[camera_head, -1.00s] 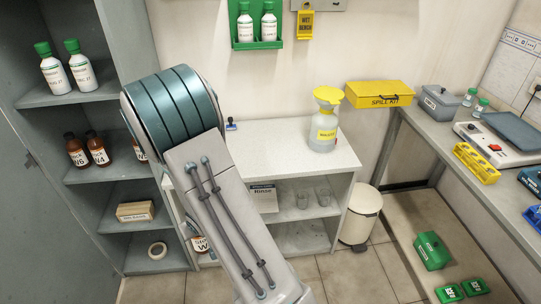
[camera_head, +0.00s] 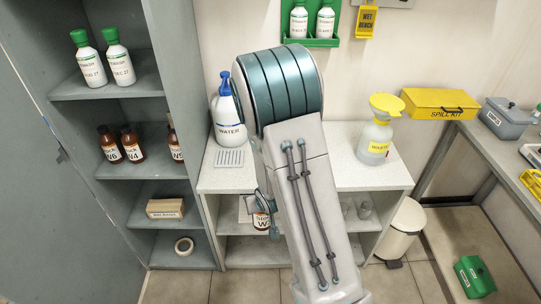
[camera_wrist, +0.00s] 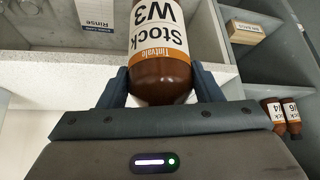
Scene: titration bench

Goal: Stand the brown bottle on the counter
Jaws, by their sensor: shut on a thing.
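The brown bottle, labelled Stock W3 (camera_wrist: 162,55), is held in my gripper (camera_wrist: 162,88), whose fingers close on both sides of it. In the head view the bottle (camera_head: 261,221) shows only partly behind my arm, roughly upright, in front of the open shelf below the counter top. My gripper (camera_head: 268,201) is mostly hidden there. The wrist view is upside down; the bottle's cap is hidden from it. The pale speckled counter (camera_head: 352,172) is behind the bottle. Its front edge (camera_wrist: 50,76) also shows in the wrist view. I see no contact between bottle and counter.
On the counter stand a blue-capped water bottle (camera_head: 228,112) with a grey ribbed pad (camera_head: 229,158) before it, and a yellow-topped waste bottle (camera_head: 375,142). Counter between them is partly hidden by my arm. Grey shelves (camera_head: 120,185) with other brown bottles (camera_head: 132,146) stand left.

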